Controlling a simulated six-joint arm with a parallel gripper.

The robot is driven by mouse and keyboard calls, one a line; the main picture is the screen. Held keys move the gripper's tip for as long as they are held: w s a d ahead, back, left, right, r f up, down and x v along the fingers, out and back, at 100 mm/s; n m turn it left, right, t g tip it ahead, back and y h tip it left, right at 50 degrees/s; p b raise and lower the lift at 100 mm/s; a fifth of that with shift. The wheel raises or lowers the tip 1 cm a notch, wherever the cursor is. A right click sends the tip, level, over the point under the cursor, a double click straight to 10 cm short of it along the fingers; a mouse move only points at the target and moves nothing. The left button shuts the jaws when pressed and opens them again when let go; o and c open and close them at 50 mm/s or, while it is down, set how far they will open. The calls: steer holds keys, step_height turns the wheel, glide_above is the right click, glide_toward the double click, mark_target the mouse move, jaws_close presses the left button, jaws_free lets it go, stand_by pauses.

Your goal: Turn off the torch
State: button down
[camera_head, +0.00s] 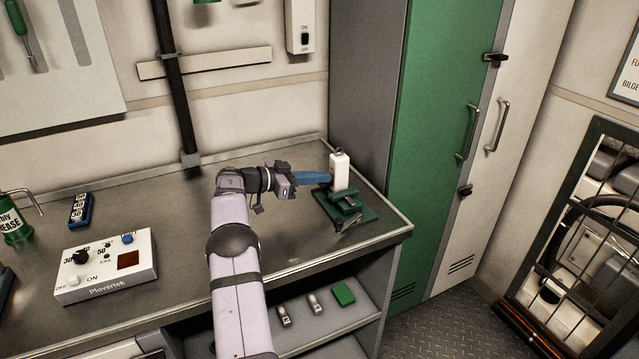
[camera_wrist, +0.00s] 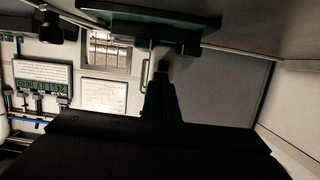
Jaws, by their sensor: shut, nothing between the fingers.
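A small white upright block (camera_head: 340,171), which may be the torch, stands in a green clamp-like stand (camera_head: 343,208) near the right corner of the bench. No lit beam or clear switch shows on it. My gripper (camera_head: 328,178) reaches in from the left, its blue fingers shut and empty, with their tips at the block's left side; I cannot tell whether they touch it. In the wrist view, the dark fingers (camera_wrist: 161,88) point toward the pale block (camera_wrist: 171,66), which they partly cover, below the green stand (camera_wrist: 150,18).
A white control box (camera_head: 105,265) with knobs and a switch sits on the bench's left, beside a blue block (camera_head: 81,209) and a green can (camera_head: 14,222). Small items lie on the shelf below. A green locker (camera_head: 430,130) stands close behind the bench's right end.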

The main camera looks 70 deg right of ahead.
steer(key=shift+f, duration=0.15)
step_height(320, 180, up, 4)
steer(key=b+v, duration=0.3)
steer(key=v, duration=0.7)
steer(key=shift+r, duration=0.2)
stand_by(0.4)
